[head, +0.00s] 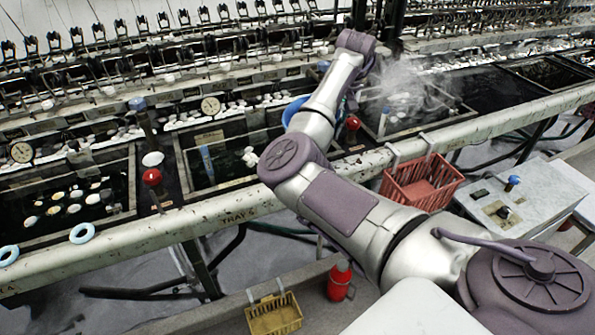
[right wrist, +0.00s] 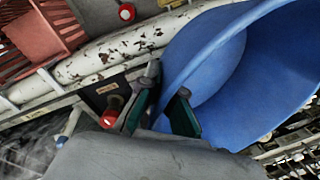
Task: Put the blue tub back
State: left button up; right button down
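The blue tub (right wrist: 215,90) fills the upper right of the right wrist view, seen close up with its curved wall and hollow inside. In the head view only a small blue piece of it (head: 293,110) shows behind my right arm, over the basins. My right gripper (right wrist: 168,82) has its two fingers on either side of the tub's rim and looks closed on it. In the head view my right gripper is hidden behind the arm. My left gripper is in neither view.
A long worn white pipe (head: 225,212) runs along the basin front. A red basket (head: 420,182) hangs on it, right of my arm. Red knobs (head: 152,177) stand by the basins. A yellow basket (head: 273,315) and red bottle (head: 339,281) are below. Steam rises from a basin at upper right.

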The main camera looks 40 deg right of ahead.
jog(key=a, duration=0.1)
jog(key=w+a+f, duration=0.1)
jog(key=a, duration=0.1)
jog(key=a+f, duration=0.1)
jog(key=shift+w+a+f, duration=0.15)
jog(key=shift+f, duration=0.05)
jog(key=a, duration=0.1)
jog(key=a+f, duration=0.1)
jog(key=a+f+p, duration=0.1)
jog(key=shift+w+a, duration=0.3)
jog(key=shift+w, duration=0.1)
jog(key=shift+a+f, duration=0.1)
jog(key=shift+f, duration=0.15)
jog(key=shift+w+f+p, duration=0.1)
jog(key=shift+f+p, duration=0.2)
jog(key=shift+f, duration=1.65)
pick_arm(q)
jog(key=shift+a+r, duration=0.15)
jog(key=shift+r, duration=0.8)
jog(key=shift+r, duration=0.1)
pick_arm(e)
jog(key=shift+f, duration=0.1)
jog(key=c, duration=1.8)
grip_release()
jog(key=shift+f, duration=0.15)
jog(key=o, duration=0.5)
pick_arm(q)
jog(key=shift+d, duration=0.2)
